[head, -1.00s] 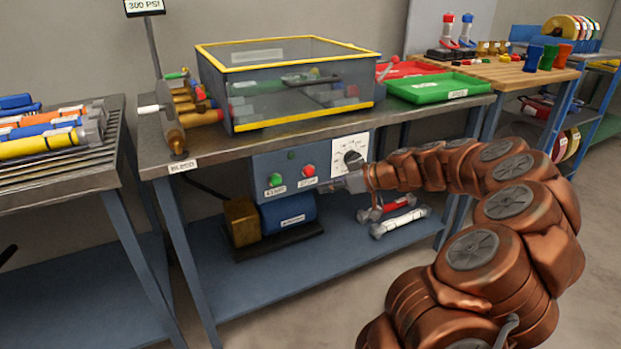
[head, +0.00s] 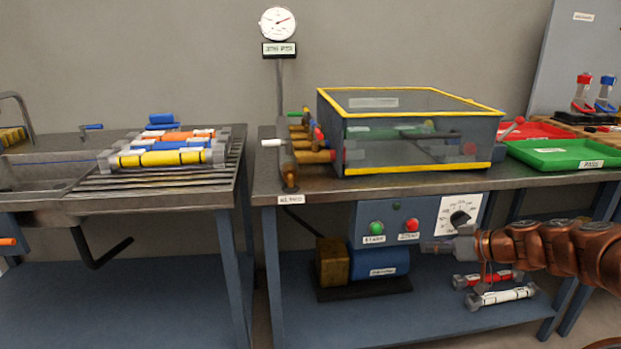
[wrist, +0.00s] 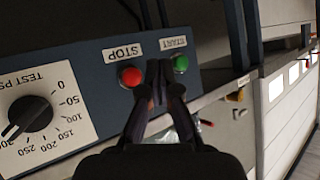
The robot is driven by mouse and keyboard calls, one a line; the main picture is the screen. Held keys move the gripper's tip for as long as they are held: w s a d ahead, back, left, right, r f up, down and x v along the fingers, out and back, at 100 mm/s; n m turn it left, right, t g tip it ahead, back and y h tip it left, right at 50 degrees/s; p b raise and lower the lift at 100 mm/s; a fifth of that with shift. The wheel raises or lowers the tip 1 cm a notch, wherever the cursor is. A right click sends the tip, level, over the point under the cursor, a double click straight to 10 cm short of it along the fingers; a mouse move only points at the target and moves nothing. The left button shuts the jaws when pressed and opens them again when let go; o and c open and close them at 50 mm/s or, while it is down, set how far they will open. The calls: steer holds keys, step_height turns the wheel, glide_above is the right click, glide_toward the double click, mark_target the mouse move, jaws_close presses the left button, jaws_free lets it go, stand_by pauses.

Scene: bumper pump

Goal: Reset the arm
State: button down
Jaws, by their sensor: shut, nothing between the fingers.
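My copper-coloured arm (head: 550,247) reaches in from the right in the head view. My gripper (head: 430,246) is at its left end, in front of the lower right part of the blue control panel (head: 370,212), near the red STOP button (head: 411,225). In the wrist view my gripper (wrist: 159,68) is shut and empty, its fingertips together between the red STOP button (wrist: 131,76) and the green START button (wrist: 180,64). I cannot tell whether the tips touch the panel. The test-pressure dial (wrist: 30,114) is at the left there.
A clear yellow-edged box (head: 410,168) stands on the bench above the panel. A pump (head: 382,262) and red and white cylinders (head: 502,296) lie on the shelf below. A green tray (head: 555,153) is at right, a drain rack with cylinders (head: 165,180) at left.

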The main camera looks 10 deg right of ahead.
steer(key=s+a+r+n+g+y+p, duration=0.1)
steer(key=s+a+r+g+p, duration=0.2)
steer(key=a+r+p, duration=0.5)
steer(key=s+a+r+n+g+p, duration=0.1)
steer(key=s+a+r+g+p, duration=0.3)
steer(key=a, duration=0.8)
steer(key=s+a+r+g+h+p, duration=0.2)
steer(key=s+a+r+p, duration=0.5)
steer(key=s, duration=0.3)
steer(key=s+d+r+m+g+h+p, duration=0.1)
steer(key=s+r+m+h+p, duration=0.2)
steer(key=s, duration=0.6)
steer(key=s+d+r+m+g+h+p, duration=0.1)
steer(key=s+r+p, duration=0.3)
steer(key=s+p, duration=0.4)
steer(key=shift+s+d+r+m+g+h, duration=0.25)
steer(key=shift+s+m+g+h, duration=0.35)
steer(key=shift+s+m+h, duration=0.3)
steer(key=c, duration=1.9)
jaws_free()
